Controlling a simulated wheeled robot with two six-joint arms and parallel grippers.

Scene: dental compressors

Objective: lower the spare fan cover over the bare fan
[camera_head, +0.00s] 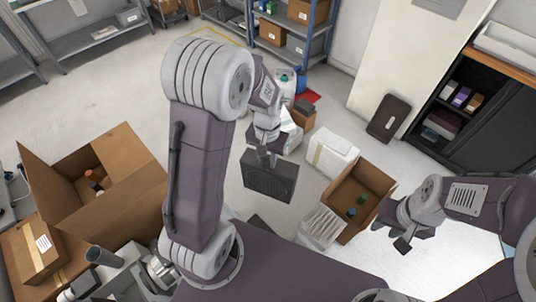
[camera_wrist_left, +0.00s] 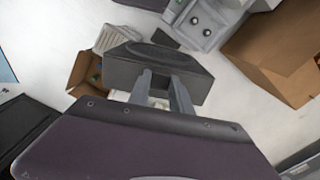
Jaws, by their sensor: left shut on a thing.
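My left gripper (camera_head: 268,158) is shut on a dark grey, box-shaped fan cover (camera_head: 269,178) with a grille-like face, held up over the floor. In the left wrist view the two grey fingers (camera_wrist_left: 163,90) grip the cover (camera_wrist_left: 165,62) at its near edge. My right gripper (camera_head: 391,237) hangs empty at the right, its fingers apart. Grey machinery (camera_head: 150,268) stands at the lower left of the head view, partly behind my left arm. I cannot make out the bare fan in either view.
A large open carton (camera_head: 130,180) stands at the left. A smaller open carton (camera_head: 355,200), a white ribbed item (camera_head: 320,228) and a white box (camera_head: 332,152) stand right of the cover. Shelves (camera_head: 290,30) and a black cabinet (camera_head: 460,110) line the back.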

